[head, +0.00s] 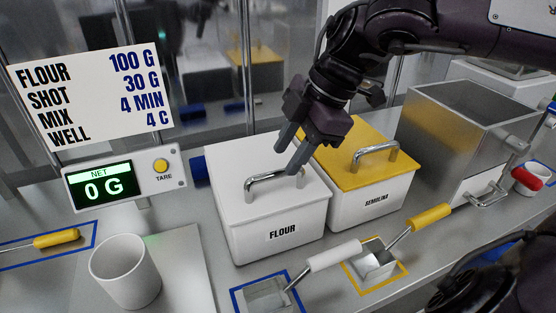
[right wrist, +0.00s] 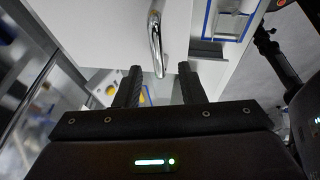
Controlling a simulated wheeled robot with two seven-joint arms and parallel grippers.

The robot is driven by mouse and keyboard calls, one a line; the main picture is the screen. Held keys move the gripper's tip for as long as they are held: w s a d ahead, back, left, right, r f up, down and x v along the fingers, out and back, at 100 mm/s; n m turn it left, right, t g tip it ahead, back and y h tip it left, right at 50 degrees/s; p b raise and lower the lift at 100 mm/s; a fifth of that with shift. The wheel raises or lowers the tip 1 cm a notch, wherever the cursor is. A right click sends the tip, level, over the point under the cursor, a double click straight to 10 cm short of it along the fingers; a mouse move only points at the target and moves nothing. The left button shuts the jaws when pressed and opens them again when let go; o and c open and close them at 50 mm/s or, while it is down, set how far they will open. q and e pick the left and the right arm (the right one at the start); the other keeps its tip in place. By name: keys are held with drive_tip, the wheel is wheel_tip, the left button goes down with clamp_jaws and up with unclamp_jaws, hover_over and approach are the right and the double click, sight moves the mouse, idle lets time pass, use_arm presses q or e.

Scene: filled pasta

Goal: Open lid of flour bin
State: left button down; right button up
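The flour bin (head: 262,230) is a white box marked FLOUR. Its white lid (head: 235,170) is on and carries a chrome bar handle (head: 262,183). My right gripper (head: 289,155) is just above the right end of that handle, fingers pointing down. In the right wrist view the handle (right wrist: 156,40) reaches in from the top and its end lies between the two spread fingers (right wrist: 160,85). The gripper is open and does not hold the handle. Whether a finger touches the lid cannot be told. My left gripper is not in view.
The semolina bin (head: 370,200) with a yellow lid stands close on the right. A white-handled scoop (head: 335,255) and a yellow-handled scoop (head: 420,222) lie in front. A white cup (head: 125,272) stands left, near the scale display (head: 105,188). A steel box (head: 450,130) is farther right.

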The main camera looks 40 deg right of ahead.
sight(275, 172)
drive_tip(key=x, duration=0.2)
drive_tip(key=shift+w+a+f, duration=0.1)
drive_tip(key=shift+w+f, duration=0.1)
drive_tip(key=shift+f, duration=0.1)
drive_tip(key=shift+w+a+f, duration=0.15)
drive_tip(key=shift+f, duration=0.3)
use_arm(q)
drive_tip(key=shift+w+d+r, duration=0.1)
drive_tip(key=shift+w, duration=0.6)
use_arm(e)
clamp_jaws()
